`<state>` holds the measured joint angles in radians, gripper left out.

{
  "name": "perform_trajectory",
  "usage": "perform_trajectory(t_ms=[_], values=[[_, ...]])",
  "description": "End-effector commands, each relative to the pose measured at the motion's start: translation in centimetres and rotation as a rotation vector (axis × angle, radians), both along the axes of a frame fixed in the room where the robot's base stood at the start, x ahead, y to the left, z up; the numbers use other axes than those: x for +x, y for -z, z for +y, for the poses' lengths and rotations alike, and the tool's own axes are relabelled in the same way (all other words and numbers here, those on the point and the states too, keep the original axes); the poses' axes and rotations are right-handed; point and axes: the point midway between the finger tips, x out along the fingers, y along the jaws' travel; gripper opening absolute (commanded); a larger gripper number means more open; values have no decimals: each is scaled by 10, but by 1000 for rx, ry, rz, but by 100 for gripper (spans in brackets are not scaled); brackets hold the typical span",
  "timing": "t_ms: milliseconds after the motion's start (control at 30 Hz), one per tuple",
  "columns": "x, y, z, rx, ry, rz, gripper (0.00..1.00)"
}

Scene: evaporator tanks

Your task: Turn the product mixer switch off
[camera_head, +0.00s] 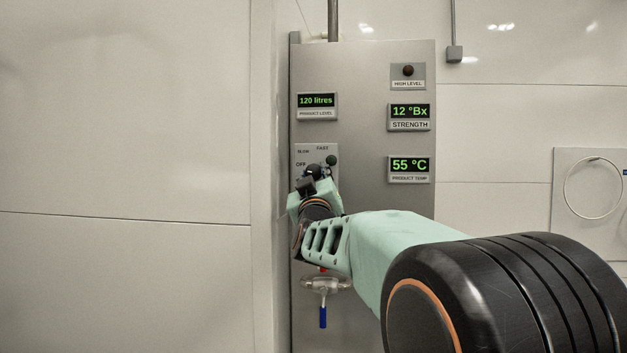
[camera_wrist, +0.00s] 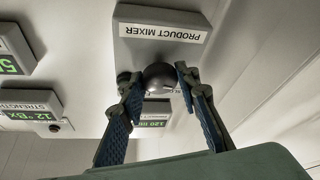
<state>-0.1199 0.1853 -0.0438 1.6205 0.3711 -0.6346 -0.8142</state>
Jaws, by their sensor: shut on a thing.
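The product mixer switch is a dark round knob (camera_wrist: 160,76) below an upside-down PRODUCT MIXER label (camera_wrist: 160,33) in the wrist view. My gripper (camera_wrist: 156,80) has one blue-padded finger on each side of the knob and is shut on it. In the head view, the switch plate (camera_head: 302,153) with OFF, SLOW and FAST marks is at the left of the steel panel. My gripper (camera_head: 318,172) covers most of the knob there, so its pointing direction cannot be told.
The steel panel (camera_head: 364,75) carries lit displays for product level (camera_head: 317,101), strength (camera_head: 409,111) and product temperature (camera_head: 409,165). A blue-handled valve (camera_head: 323,316) hangs below my wrist. A pale wall (camera_head: 125,120) stands close on the left.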

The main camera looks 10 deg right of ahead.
Motion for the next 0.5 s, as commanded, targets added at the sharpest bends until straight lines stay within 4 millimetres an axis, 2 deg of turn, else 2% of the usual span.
perform_trajectory(t_ms=[233, 500], values=[[-1, 0, -1, -125, 1, 39, 5], [0, 0, -1, -182, 0, 60, 5]])
